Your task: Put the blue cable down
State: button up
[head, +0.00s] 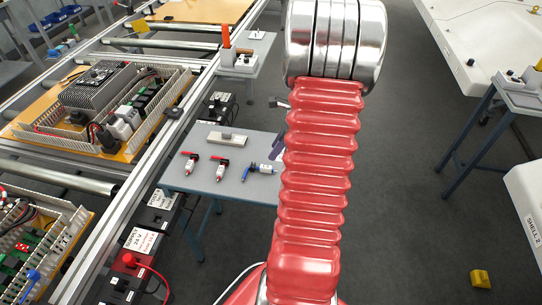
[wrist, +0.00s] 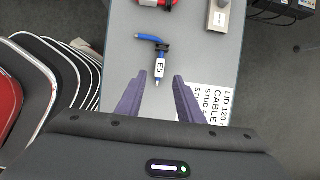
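The blue cable (head: 249,169) lies on the small grey-blue table (head: 228,190), right of two red cables. In the wrist view the blue cable (wrist: 145,38) is bent, with a black piece and a white tag marked E5. My gripper (wrist: 159,80) is open, its two purple fingers apart. The lower tip of the cable shows between the fingertips in the picture, with clear gaps on both sides. I cannot tell the height of the fingers above the table. In the head view my red arm hides most of the gripper.
Two red cables (head: 220,165) (head: 190,161) and a grey block (head: 227,138) lie on the same table. A printed label sheet (wrist: 212,102) is beside my right finger. A conveyor with an open electrical panel (head: 100,105) stands at the left.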

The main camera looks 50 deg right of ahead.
jog(key=shift+v, duration=1.15)
jog(key=w+a+r+n+h, duration=0.1)
jog(key=w+a+r+n, duration=0.1)
jog(key=a+r+n, duration=0.65)
jog(key=w+a+r+n, duration=0.2)
jog(key=a+r+n, duration=0.35)
jog(key=a, duration=0.65)
jog(key=s+a+r+n, duration=0.2)
jog(key=s+a+n, duration=0.2)
jog(key=a+n, duration=0.4)
jog(key=s+a+r+n+t+h, duration=0.1)
jog(key=s+a+r+n, duration=0.2)
jog(key=s+a+n, duration=0.2)
jog(key=a+n, duration=0.3)
jog(key=a, duration=0.2)
jog(key=shift+s+r+n+t, duration=0.3)
jog(key=shift+r, duration=0.05)
jog(key=shift+s+a, duration=0.1)
